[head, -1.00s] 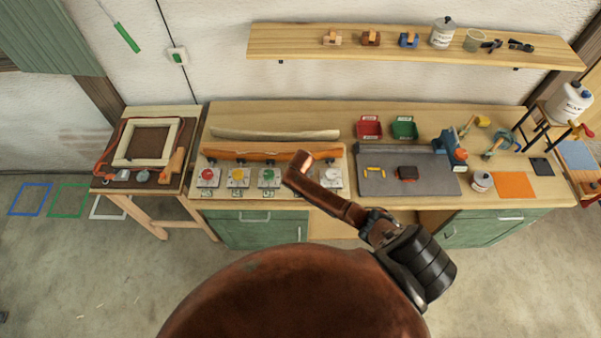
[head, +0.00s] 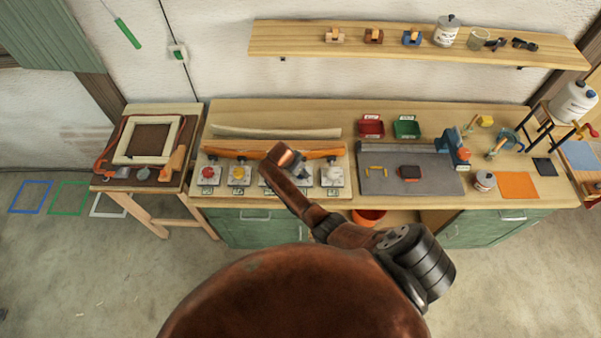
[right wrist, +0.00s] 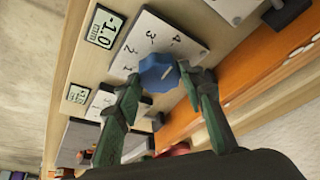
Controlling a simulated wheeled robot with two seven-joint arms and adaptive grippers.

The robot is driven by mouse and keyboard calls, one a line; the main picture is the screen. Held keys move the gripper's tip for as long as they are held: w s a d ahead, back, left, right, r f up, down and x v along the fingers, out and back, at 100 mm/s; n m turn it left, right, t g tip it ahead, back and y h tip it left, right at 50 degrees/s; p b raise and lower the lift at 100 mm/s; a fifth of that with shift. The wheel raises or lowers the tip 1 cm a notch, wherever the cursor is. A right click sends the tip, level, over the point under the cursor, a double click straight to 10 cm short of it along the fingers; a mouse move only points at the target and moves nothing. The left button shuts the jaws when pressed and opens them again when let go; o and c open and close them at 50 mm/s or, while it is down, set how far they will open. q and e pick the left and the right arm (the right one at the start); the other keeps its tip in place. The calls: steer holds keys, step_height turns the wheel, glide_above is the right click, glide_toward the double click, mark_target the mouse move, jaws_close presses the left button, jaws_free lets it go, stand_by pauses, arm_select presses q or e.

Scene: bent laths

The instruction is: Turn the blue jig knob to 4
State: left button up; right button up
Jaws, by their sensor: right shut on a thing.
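The blue jig knob (right wrist: 154,66) sits on a pale dial plate (right wrist: 140,40) in the right wrist view. The numerals 1, 2, 3 and 4 show on the plate. A pale pointer line on the knob lies toward its right side; I cannot tell exactly which numeral it matches. My right gripper (right wrist: 160,76) is shut on the knob, one green finger on each side. My left gripper is not in view.
A small display (right wrist: 104,27) reads -1.0. Red (head: 208,171), yellow (head: 238,173) and white (head: 332,174) knobs sit along the jig's front. An orange bent lath (head: 222,152) lies behind them. A grey mat (head: 400,184) lies to the right.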

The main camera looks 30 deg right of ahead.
steer(key=shift+m, duration=0.4)
steer(key=o, duration=1.2)
steer(key=shift+c, duration=0.2)
steer(key=w+v, duration=0.1)
steer(key=v, duration=1.1)
steer(key=shift+s, duration=0.25)
